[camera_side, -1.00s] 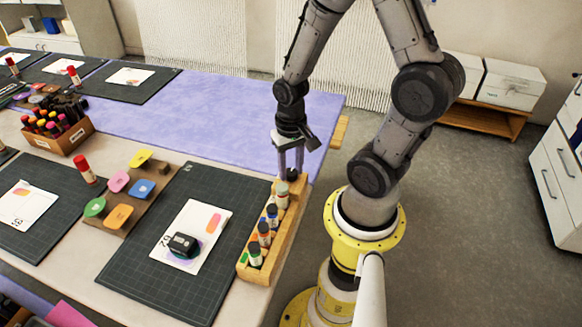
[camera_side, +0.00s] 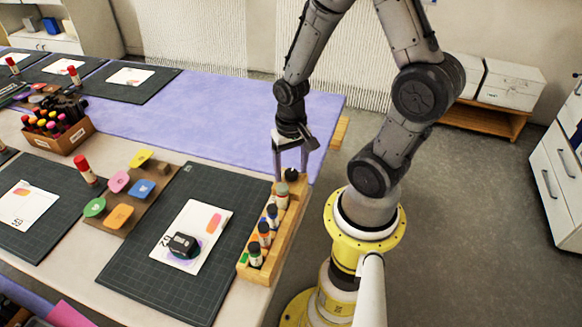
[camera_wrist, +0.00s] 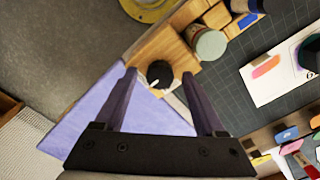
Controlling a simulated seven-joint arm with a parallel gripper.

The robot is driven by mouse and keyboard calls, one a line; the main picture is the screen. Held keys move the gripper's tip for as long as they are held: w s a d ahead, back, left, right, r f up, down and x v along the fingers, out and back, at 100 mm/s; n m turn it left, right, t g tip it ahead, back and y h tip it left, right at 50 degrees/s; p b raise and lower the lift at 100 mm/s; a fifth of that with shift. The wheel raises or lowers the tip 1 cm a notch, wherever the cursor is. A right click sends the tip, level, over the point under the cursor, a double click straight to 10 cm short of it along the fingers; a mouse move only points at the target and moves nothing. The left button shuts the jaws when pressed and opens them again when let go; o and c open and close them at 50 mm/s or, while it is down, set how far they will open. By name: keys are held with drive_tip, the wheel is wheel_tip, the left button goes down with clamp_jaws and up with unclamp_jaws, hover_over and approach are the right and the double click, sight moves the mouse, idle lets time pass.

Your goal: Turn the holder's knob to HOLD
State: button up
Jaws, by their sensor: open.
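The wooden holder (camera_side: 262,249) stands along the right edge of the near table, with several capped bottles in a row. Its black round knob (camera_side: 291,174) sits at the far end. In the wrist view the knob (camera_wrist: 159,72) shows a small pale mark at its lower left; no HOLD lettering is readable. My gripper (camera_side: 291,170) points down over the knob end, its fingers apart. In the wrist view the fingertips (camera_wrist: 159,76) lie on either side of the knob, with gaps and nothing held. Whether the tips are level with the knob I cannot tell.
A dark cutting mat (camera_side: 150,280) with a white card (camera_side: 211,222) and a black object (camera_side: 184,245) lies left of the holder. A brown board (camera_side: 130,205) holds colored pads. A crate of markers (camera_side: 68,137) stands farther left. The purple cloth (camera_side: 200,110) behind is clear.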

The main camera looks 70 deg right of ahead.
sight(290, 173)
wheel_tip(290, 173, up, 14)
idle(0.6)
drive_tip(key=shift+f, duration=0.1)
drive_tip(key=s+a+r+n+t, duration=0.3)
drive_tip(key=a+r+n+t, duration=0.2)
drive_tip(key=a+r+n, duration=0.3)
drive_tip(key=shift+a+n+t, duration=0.25)
drive_tip(key=shift+n+t, duration=0.05)
drive_tip(key=shift+n, duration=0.3)
drive_tip(key=shift+c, duration=0.4)
idle(0.9)
